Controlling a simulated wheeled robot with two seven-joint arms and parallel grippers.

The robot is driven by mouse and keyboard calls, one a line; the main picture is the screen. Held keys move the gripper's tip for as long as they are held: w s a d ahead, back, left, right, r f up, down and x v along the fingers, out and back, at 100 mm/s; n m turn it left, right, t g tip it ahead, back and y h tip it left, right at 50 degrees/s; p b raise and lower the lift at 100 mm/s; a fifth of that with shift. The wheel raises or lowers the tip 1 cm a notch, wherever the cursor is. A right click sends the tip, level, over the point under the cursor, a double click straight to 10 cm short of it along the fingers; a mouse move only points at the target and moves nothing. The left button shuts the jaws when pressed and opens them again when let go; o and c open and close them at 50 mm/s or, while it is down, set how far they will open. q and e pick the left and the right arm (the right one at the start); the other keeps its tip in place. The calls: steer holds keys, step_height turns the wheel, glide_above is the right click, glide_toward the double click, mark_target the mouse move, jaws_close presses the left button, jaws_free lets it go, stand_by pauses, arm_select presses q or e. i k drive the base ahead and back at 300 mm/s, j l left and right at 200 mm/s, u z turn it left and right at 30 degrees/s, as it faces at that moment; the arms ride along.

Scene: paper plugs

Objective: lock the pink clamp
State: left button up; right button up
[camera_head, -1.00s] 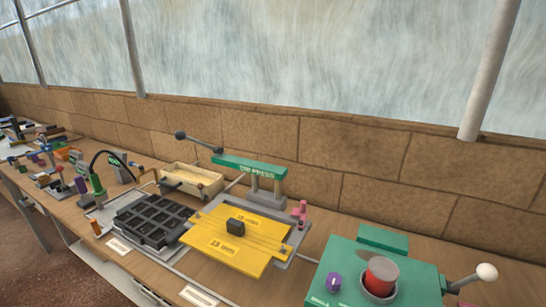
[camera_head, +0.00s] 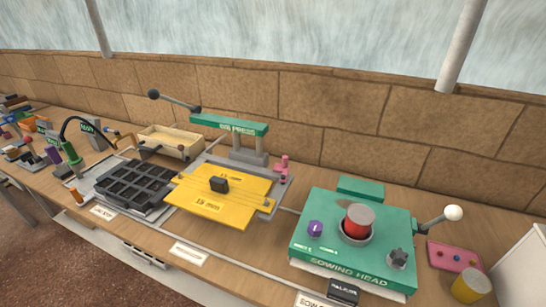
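The pink clamp (camera_head: 283,166) is a small upright pink piece at the right rear corner of the grey press base, just right of the green press head's post. It is small in this view, and I cannot tell whether its handle is locked. The yellow plate (camera_head: 199,209) lies on the press base with a small black block (camera_head: 219,185) on it. The green press (camera_head: 231,124) stands behind the plate, with a dark ball-ended lever (camera_head: 172,100) reaching up to the left. Neither of my grippers is in view.
A black cell tray (camera_head: 134,184) sits left of the plate, with a wooden box (camera_head: 171,141) behind it. The green sowing head (camera_head: 310,258) with a red cylinder (camera_head: 359,217) and white-knobbed lever (camera_head: 453,213) stands to the right. A brick wall (camera_head: 335,105) backs the bench.

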mark_target(283, 168)
steer(key=j+z, duration=0.15)
steer(key=j, duration=0.4)
steer(key=j+z, duration=0.15)
steer(key=j, duration=0.35)
steer(key=k+j+z, duration=0.15)
steer(key=j, duration=0.4)
steer(key=j+z, duration=0.15)
steer(key=j, duration=0.35)
steer(key=k, duration=0.05)
